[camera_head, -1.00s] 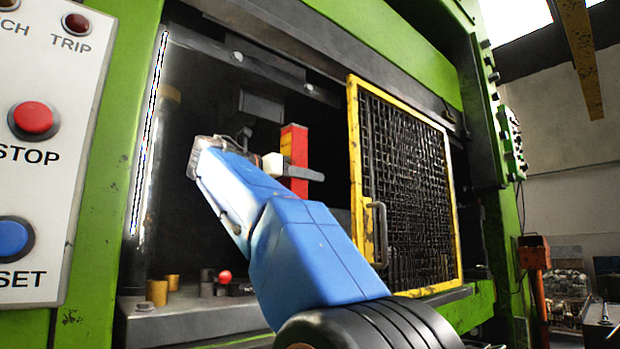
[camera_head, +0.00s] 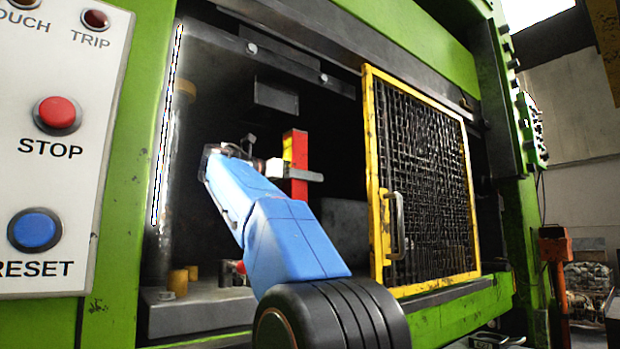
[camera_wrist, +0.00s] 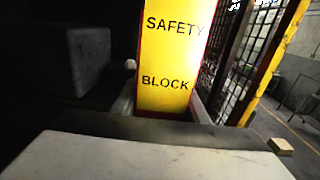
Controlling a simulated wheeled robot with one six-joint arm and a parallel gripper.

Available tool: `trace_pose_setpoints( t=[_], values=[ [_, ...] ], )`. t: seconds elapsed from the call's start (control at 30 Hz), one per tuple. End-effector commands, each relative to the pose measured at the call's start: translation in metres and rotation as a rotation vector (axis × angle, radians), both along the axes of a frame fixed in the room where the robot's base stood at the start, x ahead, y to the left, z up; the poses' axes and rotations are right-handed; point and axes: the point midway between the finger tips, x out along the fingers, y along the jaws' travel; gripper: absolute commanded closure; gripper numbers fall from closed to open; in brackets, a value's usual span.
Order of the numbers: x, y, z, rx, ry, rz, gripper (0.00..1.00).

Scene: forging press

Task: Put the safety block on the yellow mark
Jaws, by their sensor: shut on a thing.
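The safety block (camera_head: 297,150) is a red upright bar with a yellow face. In the wrist view its yellow face (camera_wrist: 174,62) reads "SAFETY BLOCK" and stands close in front of the camera. My gripper (camera_head: 300,174) is shut on the block and holds it upright inside the press opening. In the wrist view pale and dark gripper parts fill the bottom and cover the block's lower end. The yellow mark is not visible in either view.
A yellow-framed mesh guard (camera_head: 425,180) with a handle stands right of the arm. A metal column (camera_head: 170,150) stands at the left of the opening. Small brass pegs (camera_head: 178,283) sit on the press bed (camera_head: 195,315). A panel with a red STOP button (camera_head: 57,114) is at far left.

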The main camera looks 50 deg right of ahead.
Motion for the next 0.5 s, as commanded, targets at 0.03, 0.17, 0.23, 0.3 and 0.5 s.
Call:
trace_pose_setpoints(
  t=[0.03, 0.17, 0.23, 0.3, 0.5],
  values=[
    [0.003, -0.001, 0.001, -0.001, -0.002, 0.000, 1.00],
    [0.013, -0.005, -0.001, -0.001, -0.001, 0.000, 1.00],
    [0.018, -0.007, -0.001, -0.001, -0.002, 0.000, 1.00],
    [0.023, -0.009, -0.001, -0.001, -0.002, 0.000, 1.00],
    [0.038, -0.015, -0.003, -0.002, -0.003, 0.000, 1.00]
  ],
)
